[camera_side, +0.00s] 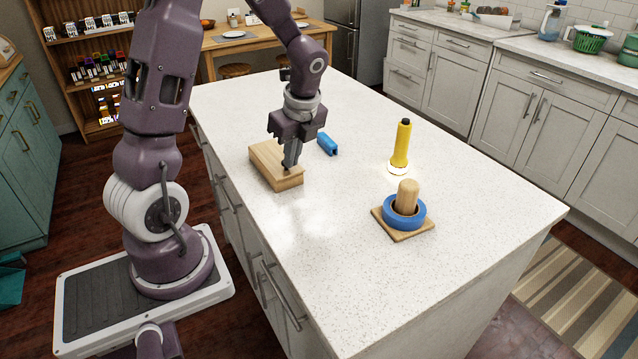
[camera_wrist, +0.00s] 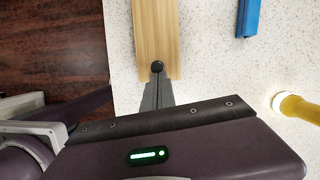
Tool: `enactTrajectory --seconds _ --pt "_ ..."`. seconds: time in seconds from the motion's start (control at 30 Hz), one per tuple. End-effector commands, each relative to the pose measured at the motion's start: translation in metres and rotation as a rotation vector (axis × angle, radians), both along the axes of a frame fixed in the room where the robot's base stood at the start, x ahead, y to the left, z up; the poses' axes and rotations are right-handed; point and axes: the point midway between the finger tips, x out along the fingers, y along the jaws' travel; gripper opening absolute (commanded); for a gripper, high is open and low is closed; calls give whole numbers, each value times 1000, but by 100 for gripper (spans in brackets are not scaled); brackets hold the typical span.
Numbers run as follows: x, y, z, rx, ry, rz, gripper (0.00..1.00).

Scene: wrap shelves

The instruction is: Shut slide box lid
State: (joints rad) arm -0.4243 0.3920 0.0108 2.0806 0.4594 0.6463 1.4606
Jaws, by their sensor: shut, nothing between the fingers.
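The wooden slide box (camera_side: 270,163) lies on the white island top, near its left edge. My gripper (camera_side: 287,167) is shut, with its fingertips down at the near end of the box. In the wrist view, the box's pale wooden top (camera_wrist: 157,32) runs away from the fingers. A small dark round knob (camera_wrist: 157,67) stands on it, right at my fingertips (camera_wrist: 157,80). I cannot tell whether the fingers touch the knob. No open gap shows in the visible part of the top, but the gripper hides part of the near end.
A blue block (camera_side: 327,144) lies just right of the box. A yellow flashlight-like object (camera_side: 401,146) stands further right. A wooden peg (camera_side: 407,196) with a blue ring (camera_side: 388,217) stands on a square base nearer the front. The front of the island top (camera_side: 400,290) is clear.

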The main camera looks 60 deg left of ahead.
Motion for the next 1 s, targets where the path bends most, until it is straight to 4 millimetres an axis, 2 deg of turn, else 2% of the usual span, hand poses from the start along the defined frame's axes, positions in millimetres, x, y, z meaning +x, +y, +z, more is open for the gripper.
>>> enactTrajectory --seconds 0.13,0.47,0.57,0.7,0.8,1.0 --pt "-1 11 0 0 1 1 0" --pt "-1 11 0 1 2 1 0" --pt "1 3 2 0 1 -4 0" --pt "8 -32 10 0 0 -9 0" --pt "9 -36 43 3 -8 0 0" --pt "11 -50 89 2 -5 -1 0"
